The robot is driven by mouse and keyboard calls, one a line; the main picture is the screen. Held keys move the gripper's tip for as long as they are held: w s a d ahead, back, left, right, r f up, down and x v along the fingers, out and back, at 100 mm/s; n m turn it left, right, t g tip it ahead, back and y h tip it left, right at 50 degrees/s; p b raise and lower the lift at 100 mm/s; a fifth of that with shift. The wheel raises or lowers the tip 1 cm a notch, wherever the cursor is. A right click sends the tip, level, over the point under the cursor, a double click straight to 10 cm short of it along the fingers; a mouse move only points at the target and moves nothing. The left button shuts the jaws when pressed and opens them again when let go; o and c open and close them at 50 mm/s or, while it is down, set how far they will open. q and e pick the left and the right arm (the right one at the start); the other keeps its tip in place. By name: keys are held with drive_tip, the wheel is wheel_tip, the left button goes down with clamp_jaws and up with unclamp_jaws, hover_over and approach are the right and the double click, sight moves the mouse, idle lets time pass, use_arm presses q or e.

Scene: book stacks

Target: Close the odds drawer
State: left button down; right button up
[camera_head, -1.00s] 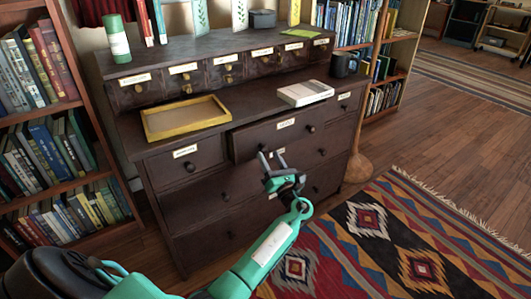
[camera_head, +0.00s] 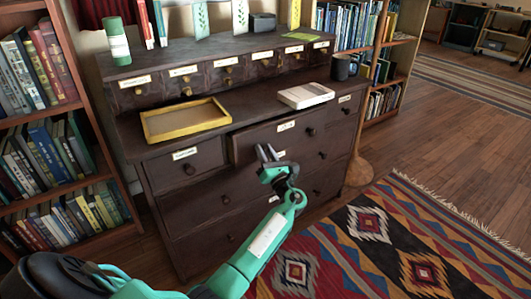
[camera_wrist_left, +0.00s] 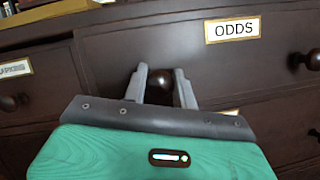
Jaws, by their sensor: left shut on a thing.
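The odds drawer (camera_head: 262,138) is the wide dark wood drawer in the middle of the dresser's upper row. Its front stands somewhat out from the drawer to its left. In the left wrist view its front (camera_wrist_left: 180,45) carries a cream label reading ODDS (camera_wrist_left: 232,29). My left gripper (camera_head: 267,154) is at the drawer's front, and in the left wrist view its fingers (camera_wrist_left: 160,86) are on either side of a round dark knob (camera_wrist_left: 160,78), shut on it. A second knob (camera_wrist_left: 313,60) is free at the right. My right gripper is not in view.
A yellow tray (camera_head: 150,137) and a white book (camera_head: 305,95) lie on the dresser top (camera_head: 245,103). A dark mug (camera_head: 340,67) stands at its right. Bookcases flank the dresser. A patterned rug (camera_head: 390,240) covers the floor at the right.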

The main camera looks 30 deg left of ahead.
use_arm(q)
drive_tip(key=a, duration=0.1)
drive_tip(key=w+a, duration=0.1)
drive_tip(key=a, duration=0.2)
drive_tip(key=shift+w+a, duration=0.15)
drive_tip(key=shift+w, duration=0.25)
drive_tip(key=shift+r, duration=0.1)
drive_tip(key=c, duration=1.5)
unclamp_jaws()
drive_tip(key=o, duration=0.4)
